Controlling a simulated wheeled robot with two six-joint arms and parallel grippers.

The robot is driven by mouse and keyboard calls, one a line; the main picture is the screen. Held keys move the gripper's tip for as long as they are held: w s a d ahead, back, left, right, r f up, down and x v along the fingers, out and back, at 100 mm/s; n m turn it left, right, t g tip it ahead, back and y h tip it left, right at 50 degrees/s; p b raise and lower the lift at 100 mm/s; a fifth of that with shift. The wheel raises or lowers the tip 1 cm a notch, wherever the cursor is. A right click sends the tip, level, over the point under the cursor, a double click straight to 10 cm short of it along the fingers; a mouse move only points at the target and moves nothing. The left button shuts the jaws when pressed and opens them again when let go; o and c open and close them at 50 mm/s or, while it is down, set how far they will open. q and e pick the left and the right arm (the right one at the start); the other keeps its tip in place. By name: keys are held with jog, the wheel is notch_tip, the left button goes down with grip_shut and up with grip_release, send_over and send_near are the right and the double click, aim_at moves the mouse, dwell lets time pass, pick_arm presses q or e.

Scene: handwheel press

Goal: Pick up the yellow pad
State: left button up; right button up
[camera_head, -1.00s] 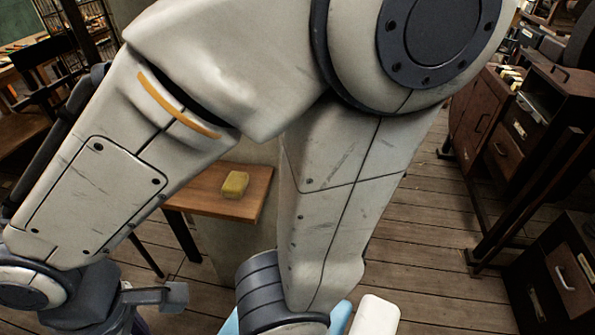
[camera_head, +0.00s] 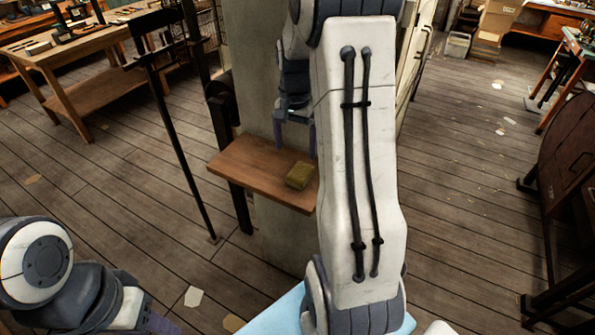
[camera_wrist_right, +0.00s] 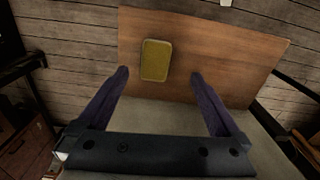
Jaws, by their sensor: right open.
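The yellow pad (camera_head: 300,175) lies flat on a small wooden shelf (camera_head: 245,170), near its right part, in the head view. In the right wrist view the pad (camera_wrist_right: 156,60) lies on the brown board (camera_wrist_right: 225,60), just beyond the fingertips and between their lines. My right gripper (camera_head: 295,138) is open and empty, hanging above the back of the shelf, apart from the pad. Its two purple fingers (camera_wrist_right: 160,75) also show in the right wrist view. My left gripper (camera_head: 155,325) shows only in part at the bottom left edge; its jaws cannot be made out.
A grey column (camera_head: 262,60) stands behind and below the shelf. A thin dark post (camera_head: 180,130) stands left of it. A workbench (camera_head: 80,65) is at the back left, and a dark cabinet (camera_head: 570,150) is at the right.

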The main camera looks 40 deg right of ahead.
aim_at(301, 171)
jog(key=shift+s+d+f+m, duration=0.2)
jog(key=shift+d+f+m, duration=0.2)
jog(key=shift+d+f, duration=0.5)
notch_tip(301, 171, down, 3)
jog(key=shift+f+p, duration=0.1)
jog(key=shift+p, duration=0.45)
jog(key=f+p, duration=0.1)
jog(key=f, duration=0.1)
jog(key=f+p, duration=0.1)
jog(key=f, duration=0.1)
jog(key=shift+w+f, duration=0.2)
jog(key=shift+f, duration=0.7)
jog(key=c, duration=1.4)
notch_tip(301, 171, up, 9)
jog(key=shift+d+r+b, duration=0.1)
jog(key=shift+b, duration=1)
jog(key=shift+r, duration=0.5)
